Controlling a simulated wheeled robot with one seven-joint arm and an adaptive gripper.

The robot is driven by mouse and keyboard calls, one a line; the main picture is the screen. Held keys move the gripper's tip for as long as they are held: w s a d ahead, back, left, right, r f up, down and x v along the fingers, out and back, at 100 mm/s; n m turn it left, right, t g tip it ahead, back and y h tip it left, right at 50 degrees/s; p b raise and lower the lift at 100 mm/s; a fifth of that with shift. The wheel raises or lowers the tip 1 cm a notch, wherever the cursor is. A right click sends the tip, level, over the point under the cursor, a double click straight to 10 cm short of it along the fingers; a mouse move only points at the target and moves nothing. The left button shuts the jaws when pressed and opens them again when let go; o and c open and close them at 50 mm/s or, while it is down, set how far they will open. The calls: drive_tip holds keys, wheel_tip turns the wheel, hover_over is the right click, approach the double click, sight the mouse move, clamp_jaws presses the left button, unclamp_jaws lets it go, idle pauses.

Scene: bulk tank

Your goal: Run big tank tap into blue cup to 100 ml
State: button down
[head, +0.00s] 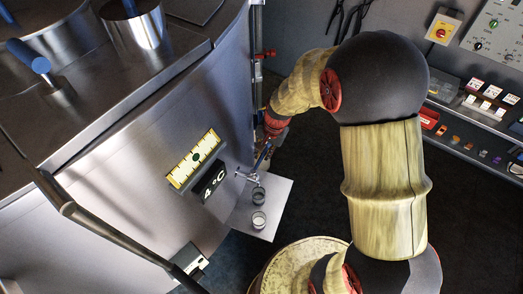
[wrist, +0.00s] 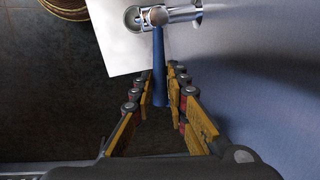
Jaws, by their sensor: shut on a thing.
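The big tank (head: 215,110) has a chrome tap (head: 245,176) on its steel wall, also in the wrist view (wrist: 180,15). The tap has a blue lever (wrist: 160,68). My gripper (wrist: 161,76) is shut on this lever, with a finger on each side. In the head view my gripper (head: 266,143) is beside the tank wall, beyond the tap. One small cup (head: 258,195) stands under or close to the tap outlet, and another cup (head: 259,220) stands nearer. Both look greyish; I cannot tell which is blue, nor their liquid level.
The cups stand on a white shelf (head: 277,205) beside the tank. A 4 °C display (head: 213,182) and a yellow-edged label (head: 194,158) are on the tank wall. A rail (head: 105,232) crosses the lower left. Shelves with small items (head: 470,130) line the right.

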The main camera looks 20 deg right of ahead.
drive_tip(key=s+m+p, duration=0.1)
drive_tip(key=d+m+p, duration=0.1)
drive_tip(key=m, duration=0.1)
drive_tip(key=shift+s+h, duration=0.3)
drive_tip(key=shift+s, duration=0.1)
drive_tip(key=c, duration=1.7)
unclamp_jaws()
drive_tip(key=shift+c, duration=0.2)
drive_tip(key=shift+r, duration=0.1)
drive_tip(key=r, duration=0.3)
drive_tip(key=s+r, duration=0.1)
drive_tip(key=r, duration=0.3)
drive_tip(key=s+d+r, duration=0.1)
drive_tip(key=r, duration=0.3)
drive_tip(key=shift+d+r, duration=0.1)
drive_tip(key=shift+r, duration=0.15)
